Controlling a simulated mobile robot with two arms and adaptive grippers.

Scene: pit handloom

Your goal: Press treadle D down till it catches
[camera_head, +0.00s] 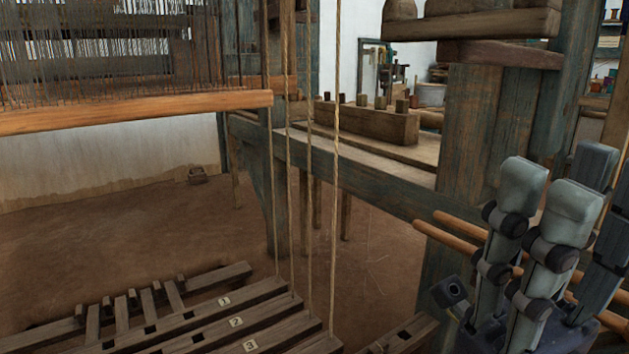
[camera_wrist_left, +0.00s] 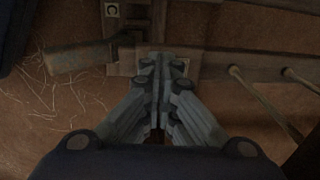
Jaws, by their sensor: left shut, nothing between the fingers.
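In the left wrist view my left gripper (camera_wrist_left: 160,62) is shut and empty, its fingers together over a wooden bar (camera_wrist_left: 212,66). I cannot tell whether the fingertips touch it. A pale tag (camera_wrist_left: 180,68) beside the fingertips is partly hidden and I cannot read it. Another pale tag (camera_wrist_left: 112,9) with a dark round mark is on a wooden piece at the top. No treadle is readable as D. In the head view several wooden bars, with tags 1 (camera_head: 224,301), 2 (camera_head: 236,322) and 3 (camera_head: 250,345), lie low at the front. My right gripper (camera_head: 555,195) is open and empty, fingers upward.
Ropes (camera_head: 335,170) hang down to the tagged bars. The loom's wooden frame (camera_head: 380,190) and a post (camera_head: 470,150) stand at the right. Round wooden rods (camera_head: 465,226) pass behind my right gripper. The earthen floor (camera_head: 130,225) behind the bars is mostly clear.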

